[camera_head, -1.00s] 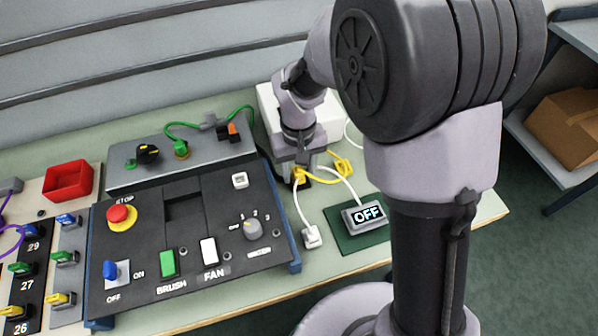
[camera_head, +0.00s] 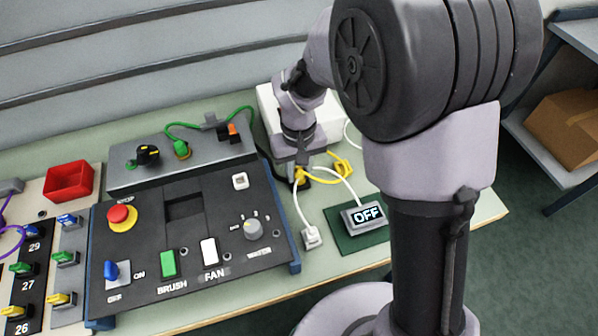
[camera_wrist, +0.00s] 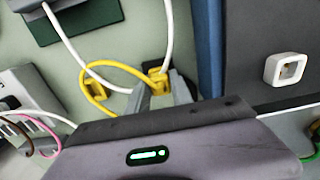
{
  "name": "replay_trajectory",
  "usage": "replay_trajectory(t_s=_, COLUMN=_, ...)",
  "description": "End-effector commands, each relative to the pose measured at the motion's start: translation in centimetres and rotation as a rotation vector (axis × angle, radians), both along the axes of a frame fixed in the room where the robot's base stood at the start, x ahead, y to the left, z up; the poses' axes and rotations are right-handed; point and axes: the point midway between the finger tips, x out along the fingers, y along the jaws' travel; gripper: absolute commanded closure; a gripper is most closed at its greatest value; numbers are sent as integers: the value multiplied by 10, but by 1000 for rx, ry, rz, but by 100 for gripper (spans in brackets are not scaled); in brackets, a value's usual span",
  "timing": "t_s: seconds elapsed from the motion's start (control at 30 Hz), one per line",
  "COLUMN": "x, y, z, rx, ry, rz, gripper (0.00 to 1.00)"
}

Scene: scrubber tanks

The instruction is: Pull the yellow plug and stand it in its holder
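The yellow plug (camera_wrist: 158,84) is between my gripper's fingers in the wrist view; in the head view it shows as a small yellow piece (camera_head: 299,176) low on the bench. My gripper (camera_wrist: 160,90) points down with a finger close on each side of the plug; whether they press on it is unclear. It also shows in the head view (camera_head: 300,172), right of the black panel. A yellow cable loops from the plug toward a second yellow piece (camera_wrist: 95,88), which could be the holder; its shape is partly hidden by the cable.
The black control panel (camera_head: 235,268) on blue supports lies just left of my gripper. A green mat with an OFF display (camera_head: 365,215) lies to the right. White cables cross near the plug, one ending at a white block (camera_head: 312,237). A white box (camera_head: 268,105) stands behind.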

Motion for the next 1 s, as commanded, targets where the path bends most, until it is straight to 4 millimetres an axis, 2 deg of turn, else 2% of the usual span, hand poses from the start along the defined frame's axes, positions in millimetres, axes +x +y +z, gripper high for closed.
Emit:
replay_trajectory(t_s=0.03, x=0, y=0, z=0, rx=0, ry=0, rz=0, gripper=93)
replay_trajectory(t_s=0.07, x=0, y=0, z=0, rx=0, ry=0, rz=0, gripper=99)
replay_trajectory(t_s=0.1, x=0, y=0, z=0, rx=0, ry=0, rz=0, gripper=100)
replay_trajectory(t_s=1.0, x=0, y=0, z=0, rx=0, ry=0, rz=0, gripper=100)
